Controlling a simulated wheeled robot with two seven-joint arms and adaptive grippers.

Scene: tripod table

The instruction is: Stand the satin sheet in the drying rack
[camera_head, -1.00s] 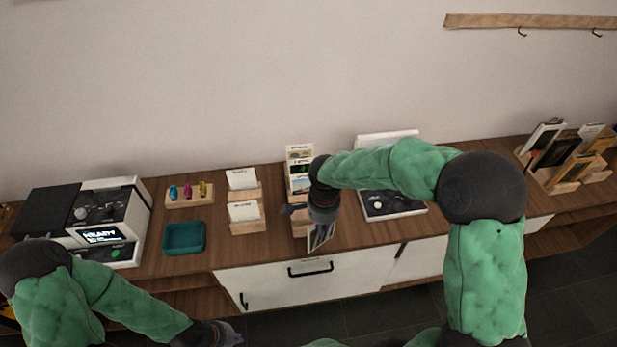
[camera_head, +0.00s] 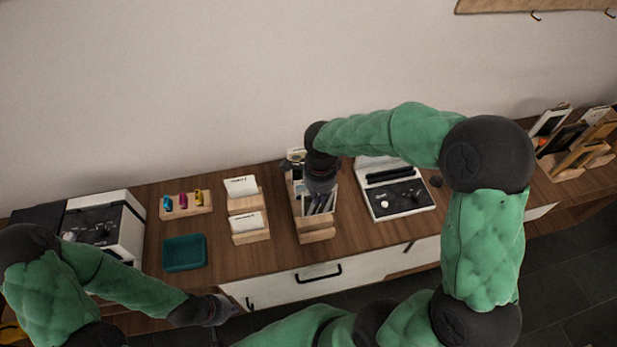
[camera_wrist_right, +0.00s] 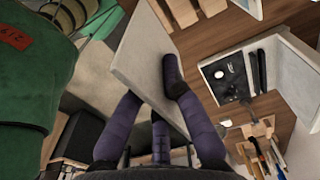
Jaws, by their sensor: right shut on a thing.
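My right gripper (camera_head: 320,185) is over the middle wooden stand (camera_head: 316,236) on the cabinet top. It is shut on a flat, pale sheet (camera_wrist_right: 142,62), which shows between its dark fingers (camera_wrist_right: 172,82) in the right wrist view, tilted. In the head view the gripper hides much of the sheet and part of the stand; I cannot tell whether they touch. Another set of wooden racks (camera_head: 566,172) holds several leaning panels at the far right. I cannot tell which stand is the drying rack. My left gripper (camera_head: 222,309) is low at the cabinet's front; its jaws are unclear.
Two card holders (camera_head: 250,236), a teal tray (camera_head: 185,252) and a wooden block with coloured pieces (camera_head: 186,204) are to the left. Bare wood (camera_head: 285,240) shows between the holders and middle stand.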

